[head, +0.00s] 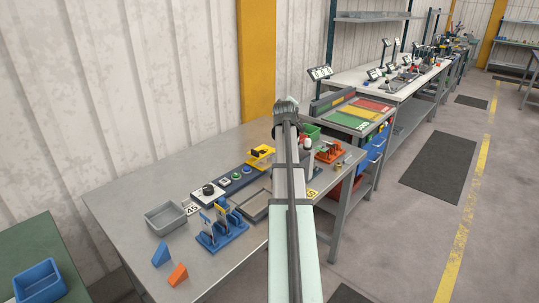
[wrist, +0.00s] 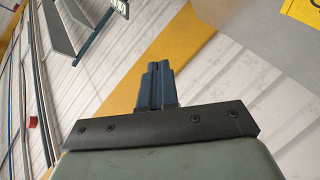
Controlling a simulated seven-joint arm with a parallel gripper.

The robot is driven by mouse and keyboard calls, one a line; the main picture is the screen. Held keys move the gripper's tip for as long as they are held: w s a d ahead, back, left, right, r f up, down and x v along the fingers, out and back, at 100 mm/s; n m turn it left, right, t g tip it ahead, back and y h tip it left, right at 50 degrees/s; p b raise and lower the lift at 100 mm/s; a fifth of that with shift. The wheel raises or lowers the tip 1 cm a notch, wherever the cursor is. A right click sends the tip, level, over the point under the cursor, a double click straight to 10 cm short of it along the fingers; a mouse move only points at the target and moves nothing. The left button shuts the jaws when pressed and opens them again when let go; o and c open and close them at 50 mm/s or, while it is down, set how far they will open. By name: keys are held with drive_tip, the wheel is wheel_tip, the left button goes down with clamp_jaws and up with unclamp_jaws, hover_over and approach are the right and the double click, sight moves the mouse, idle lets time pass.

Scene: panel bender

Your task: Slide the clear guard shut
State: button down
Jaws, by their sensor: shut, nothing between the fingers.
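I cannot make out the clear guard in either view; my arm covers the middle of the bench in the head view. A dark control strip (head: 225,182) with a knob and coloured buttons runs along the grey bench (head: 120,213), with a yellow part (head: 260,153) at its far end. A grey rectangular frame (head: 243,208) lies beside my arm, partly hidden by it. In the wrist view my gripper (wrist: 157,67) is shut and empty, its dark blue fingers together against the wall and yellow column. In the head view my fingers cannot be told apart.
A grey tray (head: 151,222), a blue lever fixture (head: 220,236), a blue wedge (head: 160,255) and an orange wedge (head: 178,274) stand at the near left. The bench's left end is clear.

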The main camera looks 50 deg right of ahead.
drive_tip(key=w+a+n+t+h, duration=0.1)
drive_tip(key=w+a+n, duration=0.3)
drive_tip(key=a, duration=1)
drive_tip(key=w+a+n+t, duration=0.1)
drive_tip(key=w+a, duration=0.4)
drive_tip(key=a, duration=0.8)
drive_tip(key=n+g+h, duration=0.3)
drive_tip(key=n+g, duration=0.8)
drive_tip(key=g, duration=0.2)
approach(270, 164)
drive_tip(key=w+a+r, duration=0.1)
drive_tip(key=a+r, duration=0.3)
drive_tip(key=r, duration=0.1)
drive_tip(key=x, duration=1.4)
drive_tip(key=shift+d+f, duration=0.1)
drive_tip(key=shift+f, duration=0.15)
drive_tip(key=w+r+x, duration=0.1)
drive_tip(key=x, duration=0.8)
drive_tip(key=shift+w+d+r, duration=0.25)
drive_tip(key=shift+r, duration=0.05)
drive_tip(key=shift+g+y, duration=0.3)
